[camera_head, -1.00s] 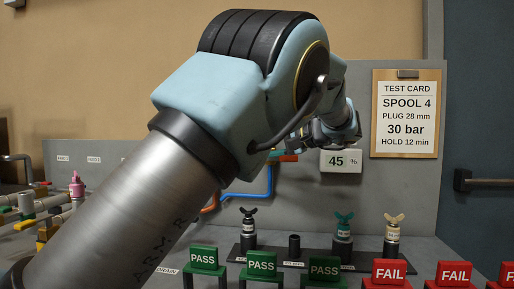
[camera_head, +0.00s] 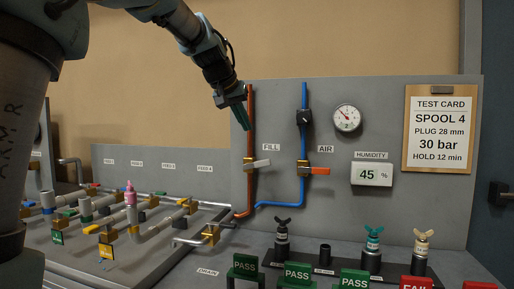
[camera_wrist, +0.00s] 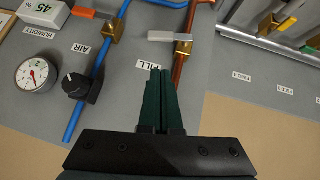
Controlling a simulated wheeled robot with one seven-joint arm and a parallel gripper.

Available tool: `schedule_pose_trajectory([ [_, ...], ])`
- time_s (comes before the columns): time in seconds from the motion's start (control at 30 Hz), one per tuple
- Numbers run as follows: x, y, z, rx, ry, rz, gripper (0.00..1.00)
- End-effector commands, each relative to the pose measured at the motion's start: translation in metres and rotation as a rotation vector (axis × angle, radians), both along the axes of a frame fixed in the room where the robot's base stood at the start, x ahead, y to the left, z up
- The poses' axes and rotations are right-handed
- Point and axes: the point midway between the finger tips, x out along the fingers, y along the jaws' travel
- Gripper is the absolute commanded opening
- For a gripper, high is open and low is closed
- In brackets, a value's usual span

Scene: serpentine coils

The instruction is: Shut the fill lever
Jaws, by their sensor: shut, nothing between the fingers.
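The fill lever (camera_head: 262,163) is a pale grey handle on a brass valve (camera_head: 249,165) on the vertical copper pipe (camera_head: 250,120). The lever sticks out sideways to the right, across the pipe, under the FILL label (camera_head: 271,147). In the wrist view the lever (camera_wrist: 168,36) and its valve (camera_wrist: 183,48) lie beyond the fingertips, inverted. My gripper (camera_head: 246,124) has dark green fingers and is shut and empty. It hangs above the lever in the head view, close to the copper pipe. In the wrist view the fingertips (camera_wrist: 160,74) appear apart from the lever.
A blue air pipe (camera_head: 304,130) with an orange lever (camera_head: 320,171) and black knob (camera_head: 304,118) stands to the right. A gauge (camera_head: 347,118) and humidity display (camera_head: 372,174) are farther right. Feed pipes (camera_head: 150,215) run at left. PASS blocks (camera_head: 297,273) stand in front.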

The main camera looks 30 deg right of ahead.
Motion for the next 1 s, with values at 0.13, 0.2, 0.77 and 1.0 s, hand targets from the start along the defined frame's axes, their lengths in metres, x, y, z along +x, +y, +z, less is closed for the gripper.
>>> schedule_pose_trajectory([
  [0.13,0.005,0.004,0.015,-0.067,-0.003,0.02,0.0],
  [0.2,0.006,0.0,0.013,-0.071,-0.002,0.02,0.0],
  [0.77,0.042,-0.059,-0.061,-0.066,0.002,0.019,0.0],
  [1.0,0.037,-0.063,-0.087,-0.067,0.0,0.02,0.0],
])
